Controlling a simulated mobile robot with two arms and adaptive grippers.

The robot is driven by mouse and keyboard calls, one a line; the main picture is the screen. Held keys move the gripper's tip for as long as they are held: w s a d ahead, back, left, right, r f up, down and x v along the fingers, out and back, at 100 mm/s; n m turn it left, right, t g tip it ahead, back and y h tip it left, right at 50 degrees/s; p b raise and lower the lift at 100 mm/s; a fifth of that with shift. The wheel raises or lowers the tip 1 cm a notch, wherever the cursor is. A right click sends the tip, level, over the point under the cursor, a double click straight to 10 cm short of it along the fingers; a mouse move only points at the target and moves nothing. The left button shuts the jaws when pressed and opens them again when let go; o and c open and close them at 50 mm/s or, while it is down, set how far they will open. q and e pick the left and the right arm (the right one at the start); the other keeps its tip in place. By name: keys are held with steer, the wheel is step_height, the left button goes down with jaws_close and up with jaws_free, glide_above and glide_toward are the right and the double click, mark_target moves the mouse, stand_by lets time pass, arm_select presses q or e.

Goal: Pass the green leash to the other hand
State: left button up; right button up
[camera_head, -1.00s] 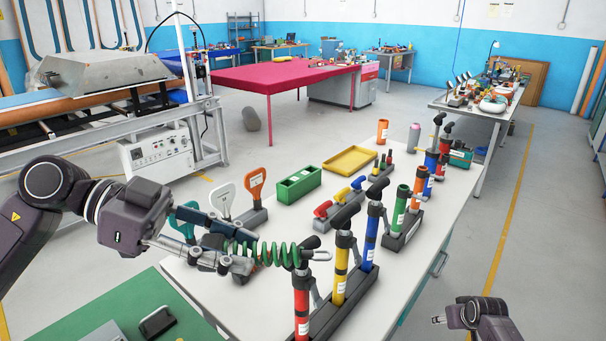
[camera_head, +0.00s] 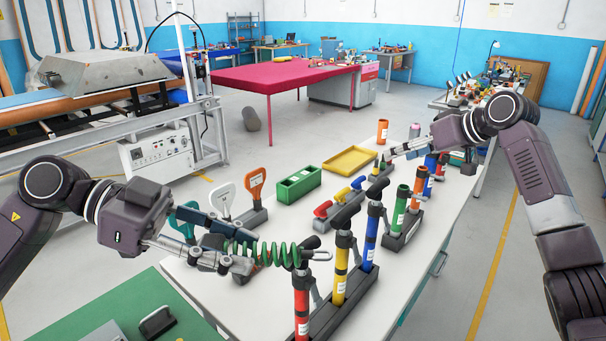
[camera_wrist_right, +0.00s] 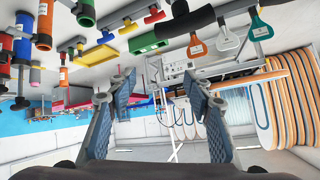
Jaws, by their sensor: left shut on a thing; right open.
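The green leash (camera_head: 266,252) is a coiled green cord with a metal clip at its right end, in the head view. My left gripper (camera_head: 232,250) is shut on its left end and holds it above the near part of the white table (camera_head: 225,305). The clip end is close to the red pump's black handle; I cannot tell if they touch. My right gripper (camera_head: 396,151) is open and empty over the far right part of the table, well away from the leash. Its spread blue-padded fingers show in the right wrist view (camera_wrist_right: 158,110), where I cannot make out the leash.
Red, yellow and blue pumps (camera_head: 341,270) stand in a dark rack right of the leash. Another rack holds green and orange tubes (camera_head: 399,210). A green box (camera_head: 298,184), a yellow tray (camera_head: 350,160) and several paddle-shaped tools (camera_head: 256,184) stand farther back on the table.

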steer(key=s+a+r+n+g+y, duration=0.1)
steer(key=s+a+r+n, duration=0.1)
steer(key=s+a+r, duration=0.3)
steer(key=s+a+r+n+g+y, duration=0.1)
steer(key=s+a+r+n, duration=0.15)
steer(key=a, duration=0.55)
arm_select(q)
steer(key=shift+s, duration=0.1)
arm_select(e)
steer(key=n+g+h, duration=0.3)
steer(key=n+g, duration=0.4)
steer(key=n, duration=0.2)
glide_toward(271, 244)
steer(key=x, duration=1)
steer(key=shift+a+f, duration=0.1)
steer(key=shift+f, duration=0.2)
steer(key=shift+c, duration=0.6)
